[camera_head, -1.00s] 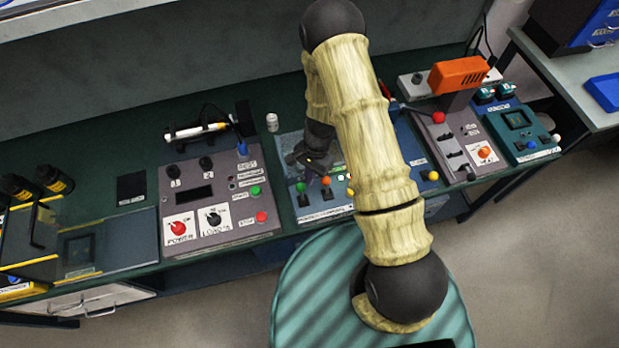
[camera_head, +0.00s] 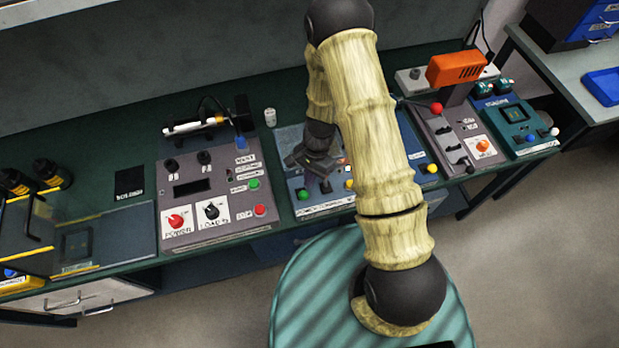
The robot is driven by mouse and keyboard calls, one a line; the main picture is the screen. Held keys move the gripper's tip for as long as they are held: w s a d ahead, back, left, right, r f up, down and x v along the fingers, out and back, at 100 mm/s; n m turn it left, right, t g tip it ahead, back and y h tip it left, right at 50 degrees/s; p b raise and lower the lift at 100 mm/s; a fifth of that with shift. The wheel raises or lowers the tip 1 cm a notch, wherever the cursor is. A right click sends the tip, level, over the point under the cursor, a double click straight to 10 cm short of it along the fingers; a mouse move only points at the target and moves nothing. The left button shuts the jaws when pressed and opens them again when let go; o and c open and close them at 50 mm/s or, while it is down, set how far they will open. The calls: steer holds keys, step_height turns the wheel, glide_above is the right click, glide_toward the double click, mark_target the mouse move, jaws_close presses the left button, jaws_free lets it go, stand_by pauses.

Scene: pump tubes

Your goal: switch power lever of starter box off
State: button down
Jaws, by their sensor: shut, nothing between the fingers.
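I cannot read which unit is labelled starter box. My gripper (camera_head: 312,164) is shut and empty. It hangs low over the blue panel (camera_head: 306,210) at the bench middle. That panel has small lever switches: a green-knobbed one (camera_head: 303,194) at its left, in front of my gripper, and a yellow one (camera_head: 349,184) to the right. An orange knob is mostly hidden behind my gripper. My arm hides much of the panel's right side. I cannot tell whether my gripper touches a lever.
A grey panel (camera_head: 220,210) with red and black rotary knobs stands left. Right of my arm are a grey unit (camera_head: 445,138) with a red-ball lever (camera_head: 436,108) and a teal unit (camera_head: 520,125). A small white bottle (camera_head: 270,117) stands behind the blue panel.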

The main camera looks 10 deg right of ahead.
steer(key=s+d+r+p, duration=0.3)
steer(key=s+r+p, duration=0.2)
steer(key=r, duration=0.4)
steer(key=shift+s+d, duration=0.15)
steer(key=shift+s, duration=0.35)
stand_by(0.7)
steer(key=s+d+r+n+t+h+b, duration=0.1)
steer(key=d+r+n+t+b, duration=0.1)
steer(key=r, duration=0.5)
steer(key=s+d+r+n+t+b, duration=0.2)
steer(key=d+r+n+b, duration=0.3)
steer(key=r, duration=0.3)
steer(key=shift+r+n+t+h+b, duration=0.25)
steer(key=shift+n+t+h+b, duration=0.3)
steer(key=shift+n, duration=0.35)
